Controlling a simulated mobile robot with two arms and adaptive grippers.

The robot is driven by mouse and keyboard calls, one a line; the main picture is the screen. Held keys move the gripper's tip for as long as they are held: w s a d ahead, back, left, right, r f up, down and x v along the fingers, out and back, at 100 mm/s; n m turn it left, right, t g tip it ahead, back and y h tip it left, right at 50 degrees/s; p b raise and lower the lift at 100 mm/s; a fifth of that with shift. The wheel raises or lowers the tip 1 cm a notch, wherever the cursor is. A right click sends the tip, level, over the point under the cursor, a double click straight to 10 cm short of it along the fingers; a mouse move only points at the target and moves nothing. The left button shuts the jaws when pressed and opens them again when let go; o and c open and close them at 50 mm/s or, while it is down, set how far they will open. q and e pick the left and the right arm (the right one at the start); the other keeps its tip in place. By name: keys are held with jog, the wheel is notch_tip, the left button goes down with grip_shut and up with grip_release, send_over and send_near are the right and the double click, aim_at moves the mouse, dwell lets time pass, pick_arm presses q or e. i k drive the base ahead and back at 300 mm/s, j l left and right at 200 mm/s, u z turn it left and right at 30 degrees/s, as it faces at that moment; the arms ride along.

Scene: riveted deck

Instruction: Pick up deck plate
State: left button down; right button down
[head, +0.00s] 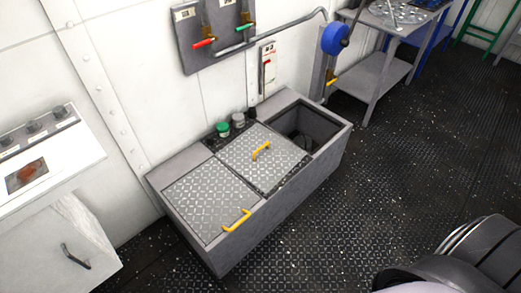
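Two grey diamond-tread deck plates lie on top of a grey box against the wall. The left deck plate (208,203) has a yellow handle (238,220) at its front right. The right deck plate (264,172) has a yellow handle (261,150) near its upper middle. To the right of it is an open, dark compartment (305,124). Neither of my grippers shows in the head view.
A green-topped knob (222,128) and a pale one stand at the box's rear. A wall panel (215,32) with red and green handles hangs above. A white console (50,210) is at left, a metal table (385,62) at upper right. The dark floor (330,230) in front is clear.

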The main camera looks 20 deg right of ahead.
aim_at(262, 156)
jog(key=i+l, duration=0.15)
jog(key=l, duration=0.2)
jog(key=i+l, duration=0.15)
jog(key=l, duration=0.2)
jog(key=i+l, duration=0.15)
jog(key=l, duration=0.2)
